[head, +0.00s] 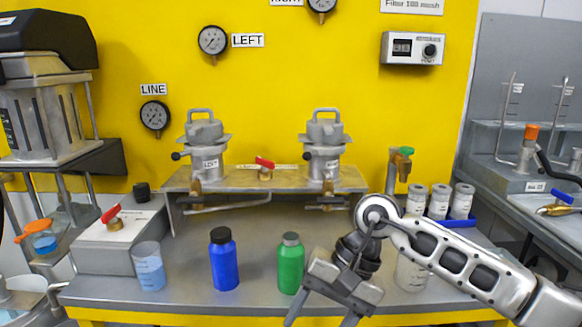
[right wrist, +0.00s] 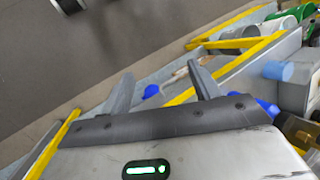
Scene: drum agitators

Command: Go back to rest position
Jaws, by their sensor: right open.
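My right gripper (head: 320,315) hangs in front of the bench at the lower middle of the head view, with its arm coming in from the right. Its two fingers are spread and empty. They also show apart in the right wrist view (right wrist: 160,72), with floor and bench edges beyond them. My left gripper is not seen.
On the bench (head: 200,292) stand a blue bottle (head: 223,260), a clear beaker (head: 149,266) and a valve box (head: 117,240) at left. Two metal drum units (head: 205,150) (head: 324,150) stand on a rack at the back. White jars (head: 438,201) stand at right.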

